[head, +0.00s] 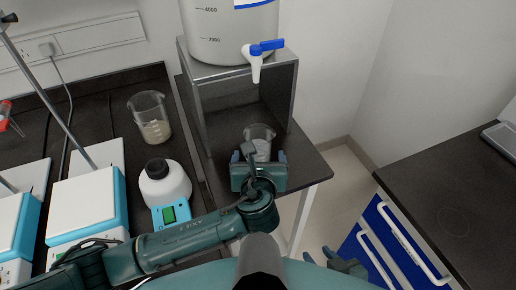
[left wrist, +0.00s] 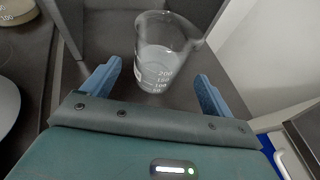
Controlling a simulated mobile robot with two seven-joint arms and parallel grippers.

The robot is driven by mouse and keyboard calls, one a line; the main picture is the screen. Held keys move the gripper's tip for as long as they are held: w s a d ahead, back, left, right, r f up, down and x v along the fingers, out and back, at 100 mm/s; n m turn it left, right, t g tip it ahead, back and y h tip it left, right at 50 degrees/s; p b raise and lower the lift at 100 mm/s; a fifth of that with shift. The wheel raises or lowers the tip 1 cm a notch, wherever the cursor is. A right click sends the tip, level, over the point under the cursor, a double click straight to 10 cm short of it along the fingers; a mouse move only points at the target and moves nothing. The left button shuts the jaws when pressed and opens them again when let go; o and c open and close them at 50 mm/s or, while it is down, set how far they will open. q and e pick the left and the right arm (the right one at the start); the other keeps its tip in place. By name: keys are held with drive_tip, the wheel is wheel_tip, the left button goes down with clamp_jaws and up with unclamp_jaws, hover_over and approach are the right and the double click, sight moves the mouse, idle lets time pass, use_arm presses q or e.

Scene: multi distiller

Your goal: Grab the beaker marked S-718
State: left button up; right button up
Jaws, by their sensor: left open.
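A clear glass beaker (head: 259,136) stands on the dark side table, under the tap of a large container. In the left wrist view the beaker (left wrist: 158,62) shows white marks up to 200; no S-718 label is readable on it. My left gripper (head: 259,156) is open, just on the near side of this beaker. In the left wrist view its blue fingers (left wrist: 157,80) are spread left and right, with the beaker between and slightly beyond them. A second beaker (head: 150,117) with pale contents stands on the left bench. My right gripper (head: 338,262) shows only partly at the bottom edge.
The large container (head: 222,38) with a blue-handled tap (head: 258,58) sits on a metal stand (head: 196,95) whose walls border the beaker. A dark counter (head: 440,190) stands at right.

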sight(258, 142)
use_arm(q)
drive_tip(key=x, duration=0.5)
drive_tip(key=shift+w+f, duration=0.15)
drive_tip(key=shift+w, duration=0.2)
drive_tip(key=shift+a, duration=0.1)
drive_tip(key=c, duration=1.3)
